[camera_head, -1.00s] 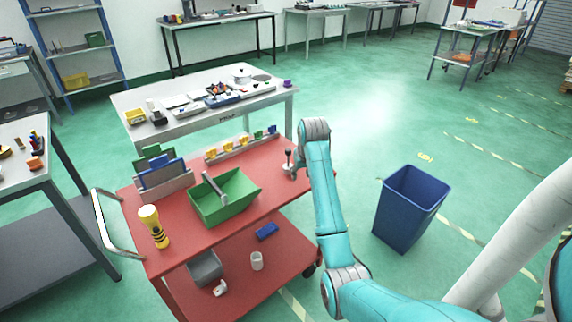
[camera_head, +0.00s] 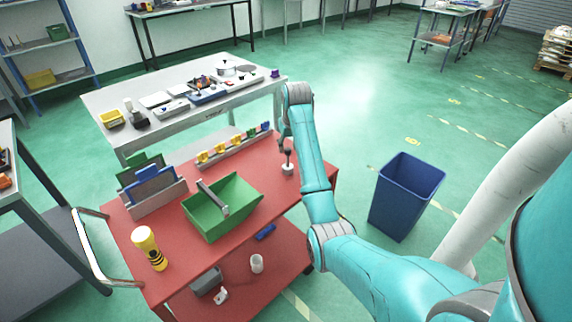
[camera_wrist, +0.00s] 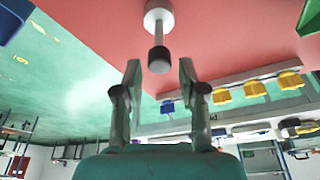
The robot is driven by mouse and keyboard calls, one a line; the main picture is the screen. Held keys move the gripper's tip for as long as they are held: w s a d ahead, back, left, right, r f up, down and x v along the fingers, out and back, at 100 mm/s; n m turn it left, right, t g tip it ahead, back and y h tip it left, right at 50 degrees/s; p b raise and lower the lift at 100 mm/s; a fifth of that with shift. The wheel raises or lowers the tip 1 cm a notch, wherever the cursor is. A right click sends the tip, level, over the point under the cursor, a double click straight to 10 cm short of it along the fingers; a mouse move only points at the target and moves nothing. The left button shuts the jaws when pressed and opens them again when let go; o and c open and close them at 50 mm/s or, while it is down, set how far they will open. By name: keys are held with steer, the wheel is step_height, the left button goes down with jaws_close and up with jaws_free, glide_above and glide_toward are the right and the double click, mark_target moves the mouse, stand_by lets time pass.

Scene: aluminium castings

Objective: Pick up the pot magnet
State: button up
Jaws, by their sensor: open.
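The likely pot magnet (camera_head: 288,168) stands upright at the right end of the red cart top, a pale round base with a dark-tipped stem. In the wrist view the same piece (camera_wrist: 158,22) is at the top middle, its dark tip pointing toward the space between my fingers. My gripper (camera_wrist: 160,78) is open, with one finger on each side of that line and nothing between them. The tip appears just beyond the fingertips, with no visible contact. In the head view my arm largely hides the gripper, above and beside the piece.
A green bin (camera_head: 232,222) and a rail of yellow, green and blue clips (camera_head: 228,150) share the cart top (camera_head: 190,250). A yellow-black flashlight (camera_head: 148,246) stands at the front left. A blue waste bin (camera_head: 405,195) stands on the floor to the right.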

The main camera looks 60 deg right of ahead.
mark_target(287, 165)
steer(key=shift+x, duration=1.2)
step_height(287, 165, down, 4)
steer(key=shift+w, duration=0.15)
steer(key=shift+w+d+f, duration=0.15)
steer(key=shift+d+f, duration=0.05)
steer(key=shift+f, duration=0.4)
jaws_close()
